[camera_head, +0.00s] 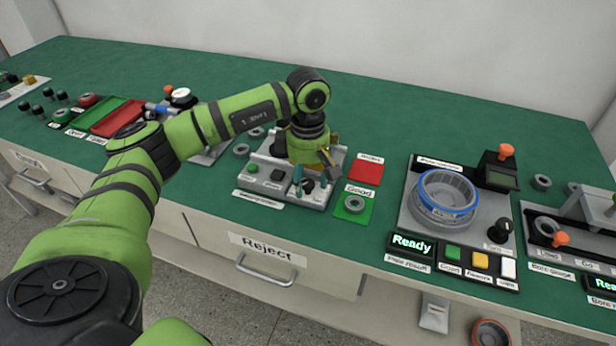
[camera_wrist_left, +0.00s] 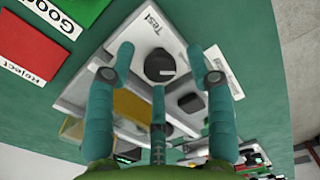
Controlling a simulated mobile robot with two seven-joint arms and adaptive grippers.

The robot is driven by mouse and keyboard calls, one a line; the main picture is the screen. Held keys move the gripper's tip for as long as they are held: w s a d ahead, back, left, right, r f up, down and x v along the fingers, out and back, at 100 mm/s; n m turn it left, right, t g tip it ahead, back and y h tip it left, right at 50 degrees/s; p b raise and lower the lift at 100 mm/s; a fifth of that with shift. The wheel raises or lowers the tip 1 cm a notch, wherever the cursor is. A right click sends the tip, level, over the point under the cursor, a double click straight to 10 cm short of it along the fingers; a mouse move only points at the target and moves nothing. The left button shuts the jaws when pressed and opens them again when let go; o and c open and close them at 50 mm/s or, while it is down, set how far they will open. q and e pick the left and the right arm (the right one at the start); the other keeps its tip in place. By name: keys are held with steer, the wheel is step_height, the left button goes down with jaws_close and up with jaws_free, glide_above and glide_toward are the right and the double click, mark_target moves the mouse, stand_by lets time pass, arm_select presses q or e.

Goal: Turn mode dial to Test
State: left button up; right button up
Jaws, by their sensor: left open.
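The mode dial (camera_wrist_left: 160,68) is a round black knob on a light grey fixture (camera_wrist_left: 85,95), with a "Test" label (camera_wrist_left: 152,24) beside it. In the head view the fixture (camera_head: 262,196) stands mid-table, and my left gripper (camera_head: 312,180) points down over its right part. In the left wrist view the teal fingers of my left gripper (camera_wrist_left: 160,62) are spread open, two on either side of the dial and one below it. I see no finger closed on the dial. Which way the dial points is too unclear to tell. My right gripper is not seen.
Farther right is a station with a blue-rimmed ring (camera_head: 447,190) and a "Ready" display (camera_head: 411,245). A red tray (camera_head: 117,117) is on the left. Green tabletop behind is clear.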

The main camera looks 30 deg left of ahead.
arm_select(q)
jaws_close()
steer(key=n, duration=0.3)
steer(key=shift+n+b, duration=0.3)
steer(key=shift+n, duration=0.1)
steer(key=n, duration=0.3)
steer(key=shift+n, duration=0.3)
steer(key=n, duration=0.4)
steer(key=shift+n, duration=2.2)
